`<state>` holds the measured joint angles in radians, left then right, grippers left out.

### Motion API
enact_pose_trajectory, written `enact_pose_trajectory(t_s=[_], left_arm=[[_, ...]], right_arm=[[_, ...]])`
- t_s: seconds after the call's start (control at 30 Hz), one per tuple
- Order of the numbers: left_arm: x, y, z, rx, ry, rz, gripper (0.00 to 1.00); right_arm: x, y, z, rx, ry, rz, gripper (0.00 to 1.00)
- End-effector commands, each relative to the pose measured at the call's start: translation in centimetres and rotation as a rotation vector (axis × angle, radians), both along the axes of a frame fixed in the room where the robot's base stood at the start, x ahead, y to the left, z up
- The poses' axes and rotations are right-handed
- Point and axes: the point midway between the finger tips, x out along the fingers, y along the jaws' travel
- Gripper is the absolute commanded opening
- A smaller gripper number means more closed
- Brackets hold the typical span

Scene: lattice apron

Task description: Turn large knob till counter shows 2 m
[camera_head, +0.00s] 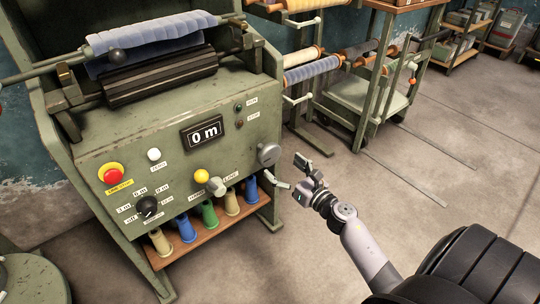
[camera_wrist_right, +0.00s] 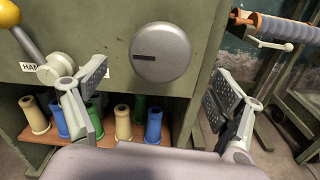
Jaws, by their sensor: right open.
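The large knob (camera_head: 268,154) is a round grey disc at the right end of the green machine's front panel. In the right wrist view the knob (camera_wrist_right: 160,52) faces me, with a dark horizontal mark on its left half. The counter (camera_head: 201,134) is a black display reading 0 m. My right gripper (camera_head: 287,172) is open in front of the knob, apart from it. In the right wrist view its fingers (camera_wrist_right: 160,92) are spread, one lower left and one lower right of the knob, with nothing between them. My left gripper is not in view.
A yellow-balled crank lever (camera_head: 201,176) is left of the knob. The panel also has a red button (camera_head: 110,173), a white button (camera_head: 154,155) and a black selector (camera_head: 147,206). Coloured spools stand on a wooden shelf (camera_head: 180,252) below.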

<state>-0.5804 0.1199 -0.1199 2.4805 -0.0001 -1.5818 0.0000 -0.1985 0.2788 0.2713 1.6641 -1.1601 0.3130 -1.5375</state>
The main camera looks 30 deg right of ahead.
Motion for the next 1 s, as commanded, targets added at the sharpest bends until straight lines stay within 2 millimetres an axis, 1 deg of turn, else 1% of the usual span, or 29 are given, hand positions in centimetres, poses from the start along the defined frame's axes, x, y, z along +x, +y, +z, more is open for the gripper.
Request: enact_pose_trajectory(t_s=[0.03, 0.2, 0.3, 0.4, 0.53, 0.77, 1.0], left_arm=[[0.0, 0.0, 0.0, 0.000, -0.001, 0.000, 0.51], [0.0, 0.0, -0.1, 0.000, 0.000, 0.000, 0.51], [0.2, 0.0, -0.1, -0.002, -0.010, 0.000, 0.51], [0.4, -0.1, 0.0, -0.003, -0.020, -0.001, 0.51], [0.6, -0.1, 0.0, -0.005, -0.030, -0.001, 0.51], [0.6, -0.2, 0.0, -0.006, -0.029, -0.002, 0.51], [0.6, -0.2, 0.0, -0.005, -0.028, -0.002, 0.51]], right_arm=[[1.3, 0.1, 0.2, -0.002, -0.003, 0.001, 0.88], [4.3, 0.3, 0.1, 0.000, -0.002, 0.000, 0.88], [5.5, 0.4, 0.0, 0.000, -0.001, 0.000, 0.88], [6.2, 0.5, 0.0, 0.000, 0.000, -0.001, 0.88], [6.6, 0.5, 0.0, 0.000, 0.000, -0.001, 0.88], [6.6, 0.5, 0.0, 0.001, 0.000, -0.001, 0.87], [6.6, 0.5, 0.0, 0.001, 0.000, 0.000, 0.71]])
